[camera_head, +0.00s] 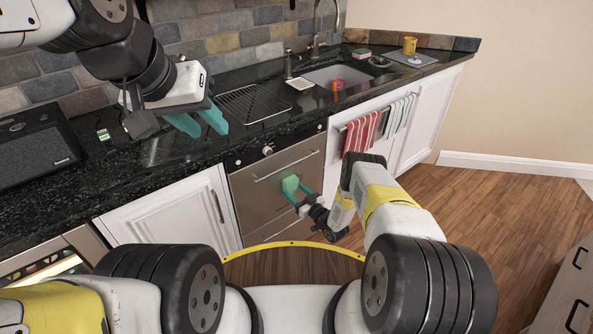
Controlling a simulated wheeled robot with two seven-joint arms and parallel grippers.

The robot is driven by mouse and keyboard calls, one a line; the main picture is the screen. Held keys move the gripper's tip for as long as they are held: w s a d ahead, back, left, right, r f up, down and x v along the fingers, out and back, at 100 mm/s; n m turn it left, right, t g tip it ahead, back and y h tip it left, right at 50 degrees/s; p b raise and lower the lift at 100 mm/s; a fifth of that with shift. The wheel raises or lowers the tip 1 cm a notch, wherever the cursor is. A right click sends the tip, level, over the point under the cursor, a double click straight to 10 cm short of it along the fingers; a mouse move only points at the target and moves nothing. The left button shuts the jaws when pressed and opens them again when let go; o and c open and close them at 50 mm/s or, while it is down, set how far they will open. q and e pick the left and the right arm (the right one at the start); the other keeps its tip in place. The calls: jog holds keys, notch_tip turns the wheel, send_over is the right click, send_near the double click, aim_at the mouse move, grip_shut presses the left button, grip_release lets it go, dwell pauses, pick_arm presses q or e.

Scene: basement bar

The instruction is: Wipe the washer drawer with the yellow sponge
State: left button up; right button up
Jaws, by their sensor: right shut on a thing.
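The washer drawer (254,205) is a brushed-steel front with a bar handle, below the dark counter in the middle of the head view. My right gripper (297,192) reaches in front of it from the right and is shut on a small block-shaped sponge (290,184). The sponge looks green here rather than yellow. It is at the steel front, below the handle; I cannot tell whether it touches. My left gripper (200,121) is above the counter at the upper left, its teal fingers apart and empty.
A wire rack (250,103) lies on the counter (150,155), right of my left gripper. Striped towels (361,130) hang by the washer.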

aim_at(298, 182)
jog(key=shift+s+a+r, duration=0.4)
jog(key=shift+a+r, duration=0.2)
jog(key=shift+a, duration=0.1)
jog(key=shift+s+a+r, duration=0.35)
jog(key=shift+a+r, duration=0.2)
jog(key=shift+a, duration=0.1)
jog(key=shift+w+d+r, duration=0.1)
jog(key=shift+w+d, duration=0.3)
jog(key=shift+d, duration=0.2)
jog(key=shift+w+d, duration=0.35)
jog(key=shift+d, duration=0.2)
jog(key=shift+w+d+f, duration=0.1)
jog(key=shift+w+d, duration=0.75)
jog(key=shift+d, duration=0.35)
jog(key=shift+w+d+f, duration=0.1)
jog(key=shift+w+d, duration=0.75)
jog(key=shift+d, duration=0.35)
jog(key=shift+w+d, duration=0.85)
jog(key=shift+d, duration=0.35)
jog(key=shift+s+a, duration=0.55)
jog(key=shift+a, duration=0.25)
jog(key=shift+s+a, duration=0.55)
jog(key=shift+a, duration=0.25)
jog(key=shift+s+a, duration=0.55)
jog(key=shift+a, duration=0.25)
jog(key=shift+s+a, duration=0.95)
jog(key=shift+a, duration=0.2)
jog(key=shift+s+a, duration=0.9)
jog(key=shift+a, duration=0.2)
jog(key=shift+d, duration=0.1)
